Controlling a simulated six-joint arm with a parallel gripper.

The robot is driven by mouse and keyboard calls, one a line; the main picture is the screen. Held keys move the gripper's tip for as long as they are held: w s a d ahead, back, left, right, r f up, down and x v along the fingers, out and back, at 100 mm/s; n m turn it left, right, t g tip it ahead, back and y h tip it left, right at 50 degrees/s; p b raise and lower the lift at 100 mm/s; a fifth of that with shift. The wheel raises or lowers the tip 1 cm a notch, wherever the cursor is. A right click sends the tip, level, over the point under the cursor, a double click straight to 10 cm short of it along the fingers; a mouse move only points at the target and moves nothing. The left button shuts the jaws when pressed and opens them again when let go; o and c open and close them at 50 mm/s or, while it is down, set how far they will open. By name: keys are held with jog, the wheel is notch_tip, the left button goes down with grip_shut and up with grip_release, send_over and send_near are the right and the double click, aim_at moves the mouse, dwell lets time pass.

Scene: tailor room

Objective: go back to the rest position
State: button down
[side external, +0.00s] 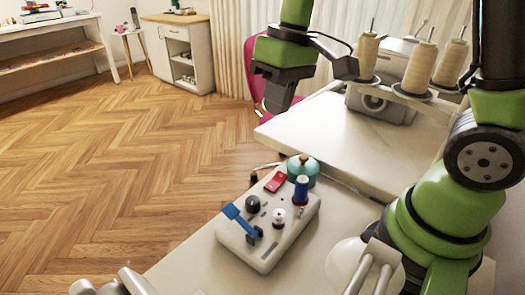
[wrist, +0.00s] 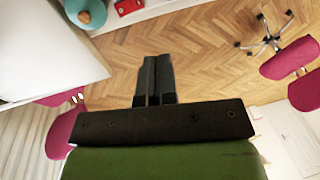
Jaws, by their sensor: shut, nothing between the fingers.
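My gripper (side external: 262,110) hangs from the green arm above the far table's left edge in the side external view, pointing down and well clear of the table. In the wrist view its two dark fingers (wrist: 155,72) lie together, shut with nothing between them. Beyond the fingertips there is only wooden floor.
A white control box (side external: 265,245) with a blue lever (side external: 240,222), a red switch (side external: 275,182) and a blue spool (side external: 301,190) sits on the near table. A teal pot (side external: 303,170) stands behind it. Thread cones (side external: 366,55) stand at the back right. A pink chair (side external: 258,75) is behind my gripper.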

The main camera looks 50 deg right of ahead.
jog(key=s+r+m+t, duration=0.3)
jog(key=s+r+t, duration=0.3)
jog(key=s, duration=0.6)
notch_tip(320, 180, up, 2)
jog(key=shift+s+a+r+m, duration=0.1)
jog(key=shift+s+a+m, duration=0.1)
jog(key=shift+s+m, duration=0.15)
